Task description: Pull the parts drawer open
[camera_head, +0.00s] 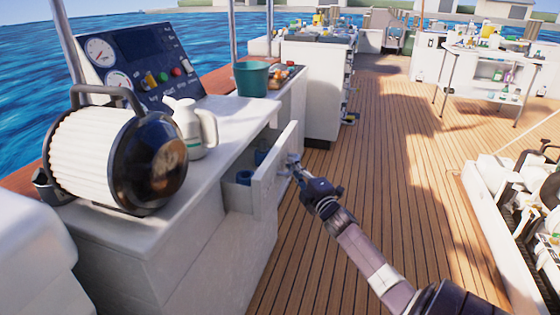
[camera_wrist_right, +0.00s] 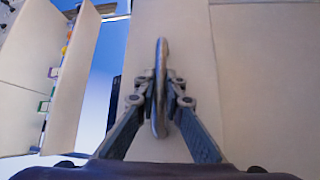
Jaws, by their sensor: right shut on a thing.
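The parts drawer (camera_head: 268,178) stands pulled out of the white cabinet (camera_head: 180,240) under the counter. Blue items show inside its open top in the head view. My right gripper (camera_head: 295,166) is at the drawer's front, with its arm coming in from the lower right. In the right wrist view, the two fingers of my right gripper (camera_wrist_right: 160,88) are shut on the grey bar handle (camera_wrist_right: 161,60) of the drawer front (camera_wrist_right: 185,30). The handle is mostly hidden by the gripper in the head view. My left gripper is not in view.
On the counter stand a large filter canister (camera_head: 95,155), a white jug (camera_head: 195,130) and a green bucket (camera_head: 252,78). An open hatch (camera_head: 490,215) with engine parts is at the right. The wooden deck (camera_head: 400,150) between is clear.

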